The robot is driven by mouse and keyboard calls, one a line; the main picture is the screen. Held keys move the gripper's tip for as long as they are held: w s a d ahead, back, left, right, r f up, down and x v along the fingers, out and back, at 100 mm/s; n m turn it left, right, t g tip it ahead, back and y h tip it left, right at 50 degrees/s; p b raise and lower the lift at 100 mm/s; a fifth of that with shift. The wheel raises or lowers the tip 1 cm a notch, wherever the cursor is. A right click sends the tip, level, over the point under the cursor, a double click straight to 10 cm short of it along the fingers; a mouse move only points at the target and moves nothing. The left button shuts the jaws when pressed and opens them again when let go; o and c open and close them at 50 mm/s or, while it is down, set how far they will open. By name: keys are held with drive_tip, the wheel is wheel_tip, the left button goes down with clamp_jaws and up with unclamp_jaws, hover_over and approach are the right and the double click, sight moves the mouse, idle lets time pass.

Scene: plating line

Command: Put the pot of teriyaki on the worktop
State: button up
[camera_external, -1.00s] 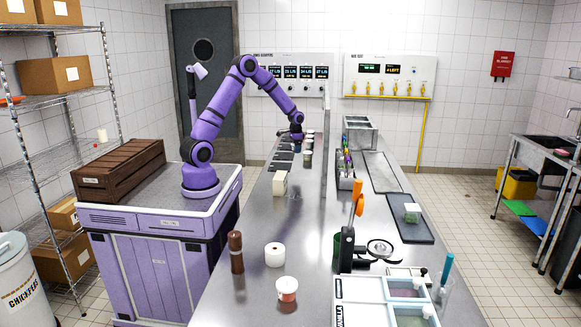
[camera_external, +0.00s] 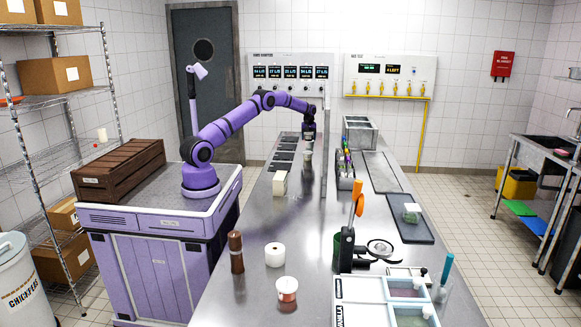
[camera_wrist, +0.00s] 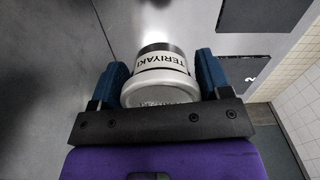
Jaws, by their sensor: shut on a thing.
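The pot of teriyaki (camera_wrist: 160,72) is a pale pot with a dark end and a label reading TERIYAKI, in the wrist view. It sits between the two blue fingers of my gripper (camera_wrist: 163,76), which is shut on it. In the external view my gripper (camera_external: 308,133) is at the far part of the steel worktop (camera_external: 325,225), near the dark numbered pads. The held pot is small and hard to make out there. I cannot tell how far it is above the surface.
Another small pot (camera_external: 308,157) stands just nearer the camera than my gripper. Dark pads (camera_external: 283,155) lie to its left, and a clear divider (camera_external: 325,150) stands to its right. A white box (camera_external: 280,183) and bottles in a rack (camera_external: 346,183) are nearby.

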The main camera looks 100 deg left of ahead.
drive_tip(key=shift+a+f, duration=0.2)
drive_tip(key=shift+f, duration=0.15)
wheel_tip(320, 180, down, 9)
drive_tip(key=shift+f, duration=0.15)
drive_tip(key=shift+f, duration=0.15)
drive_tip(key=o, duration=1)
drive_tip(key=shift+c, duration=0.2)
wheel_tip(320, 180, up, 12)
drive_tip(key=shift+r, duration=0.15)
